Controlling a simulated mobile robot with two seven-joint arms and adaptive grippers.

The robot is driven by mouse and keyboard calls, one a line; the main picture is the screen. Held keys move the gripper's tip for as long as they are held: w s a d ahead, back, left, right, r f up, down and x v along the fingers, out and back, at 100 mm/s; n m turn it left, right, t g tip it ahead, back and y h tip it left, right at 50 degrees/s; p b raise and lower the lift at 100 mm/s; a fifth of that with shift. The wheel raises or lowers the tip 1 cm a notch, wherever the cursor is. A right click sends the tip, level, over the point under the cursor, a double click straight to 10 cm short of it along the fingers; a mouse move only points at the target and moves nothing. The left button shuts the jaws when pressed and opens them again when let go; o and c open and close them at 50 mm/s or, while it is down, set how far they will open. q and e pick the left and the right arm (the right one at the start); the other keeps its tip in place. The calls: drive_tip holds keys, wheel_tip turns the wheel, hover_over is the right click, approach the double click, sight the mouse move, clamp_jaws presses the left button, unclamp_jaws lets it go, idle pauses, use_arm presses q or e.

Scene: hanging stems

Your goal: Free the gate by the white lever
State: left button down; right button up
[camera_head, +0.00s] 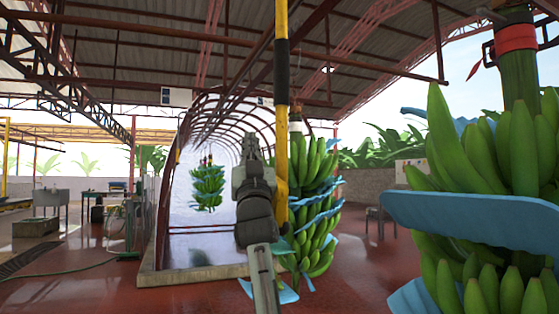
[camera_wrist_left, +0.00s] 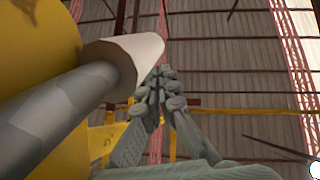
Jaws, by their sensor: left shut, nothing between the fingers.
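The white lever (camera_wrist_left: 135,58) shows in the left wrist view as a pale, thick end on a grey rod, beside a large yellow part (camera_wrist_left: 40,40). My left gripper (camera_wrist_left: 162,76) is shut and empty, with its fingertips just right of the lever's white end. I cannot tell whether they touch it. In the head view my left gripper (camera_head: 251,147) points up beside the yellow and black upright bar (camera_head: 282,65), which I take to be part of the gate. I cannot make out the lever in the head view. My right gripper is not in view.
A banana bunch with blue sheets (camera_head: 312,215) hangs just right of the bar. A larger bunch (camera_head: 490,160) hangs close at the right. Another bunch (camera_head: 208,188) hangs farther back in an arched tunnel (camera_head: 165,205). The red floor (camera_head: 90,285) at the left is mostly open.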

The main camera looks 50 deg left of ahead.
use_arm(q)
drive_tip(key=v, duration=1.2)
idle(0.3)
drive_tip(key=shift+d, duration=0.1)
